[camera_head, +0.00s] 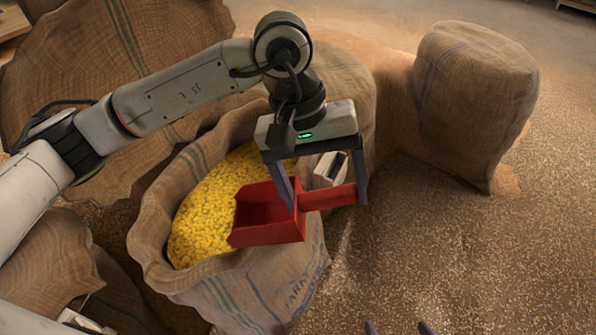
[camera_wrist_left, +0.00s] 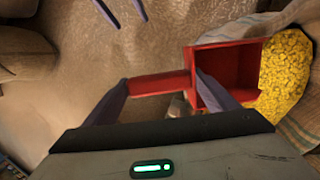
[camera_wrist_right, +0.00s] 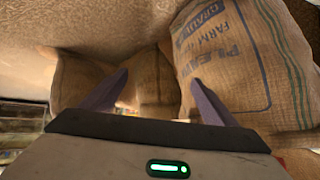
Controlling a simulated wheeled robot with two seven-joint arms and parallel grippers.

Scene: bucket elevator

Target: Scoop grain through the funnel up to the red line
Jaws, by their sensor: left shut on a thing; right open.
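My left gripper (camera_head: 326,203) is shut on the handle of a red scoop (camera_head: 268,240). The scoop is held over the right side of an open burlap sack (camera_head: 150,225) of yellow grain (camera_head: 205,205). Its visible inside is bare red, with no grain seen. The left wrist view shows the scoop (camera_wrist_left: 222,48), its handle between the fingers (camera_wrist_left: 162,80), and the grain (camera_wrist_left: 284,70) beside it. My right gripper (camera_head: 399,328) is open and empty, only its fingertips showing at the bottom of the head view. I cannot make out a funnel or a red line.
A full sack (camera_head: 475,95) stands at the back right. More sacks (camera_head: 60,80) stand at the left and behind. A pale box-like piece (camera_head: 330,170) shows behind the scoop handle, partly hidden. Grain-strewn floor (camera_head: 450,250) at the right is clear.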

